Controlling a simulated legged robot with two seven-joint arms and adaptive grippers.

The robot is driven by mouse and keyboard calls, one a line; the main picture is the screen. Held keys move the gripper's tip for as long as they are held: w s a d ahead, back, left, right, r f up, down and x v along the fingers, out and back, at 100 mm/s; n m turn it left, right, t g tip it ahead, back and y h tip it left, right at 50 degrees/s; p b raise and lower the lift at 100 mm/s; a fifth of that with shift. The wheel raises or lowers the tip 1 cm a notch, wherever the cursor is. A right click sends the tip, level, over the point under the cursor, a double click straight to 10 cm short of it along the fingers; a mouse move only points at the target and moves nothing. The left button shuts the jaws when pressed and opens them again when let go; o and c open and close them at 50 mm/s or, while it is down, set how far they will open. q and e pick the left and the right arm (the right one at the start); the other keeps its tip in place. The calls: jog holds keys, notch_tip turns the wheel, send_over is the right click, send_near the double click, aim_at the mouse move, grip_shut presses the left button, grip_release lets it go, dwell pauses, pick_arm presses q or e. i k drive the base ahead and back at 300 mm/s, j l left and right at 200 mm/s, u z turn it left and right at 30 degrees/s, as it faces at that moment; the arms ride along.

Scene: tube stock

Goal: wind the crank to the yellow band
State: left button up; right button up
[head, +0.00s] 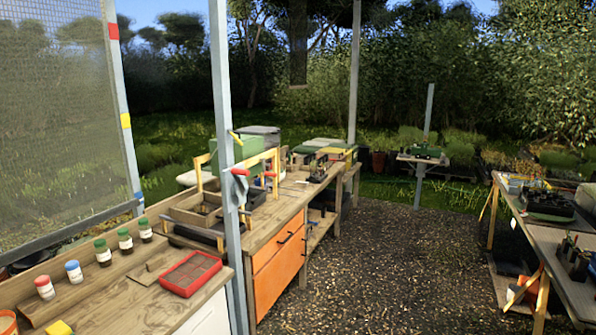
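A grey crank (240,188) with a red handle (240,171) appears at the near grey post (222,100), above the workbench. The far-left post carries a red band (113,31) near the top, a yellow band (125,121) in the middle and a blue band (137,195) low down. A mesh screen (60,130) hangs left of that banded post. Its bottom edge is low, near the height of the blue band. Neither of my grippers is in view.
The workbench (130,310) holds several capped jars (103,252), a red tray (190,273) and wooden frames. Orange drawers (278,260) sit below it. Gravel floor (380,270) is open between it and the right-hand table (560,255). The near post stands in front of the bench.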

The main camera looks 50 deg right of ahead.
aim_at(240, 187)
jog(key=z, duration=1.25)
jog(key=i+l, duration=0.35)
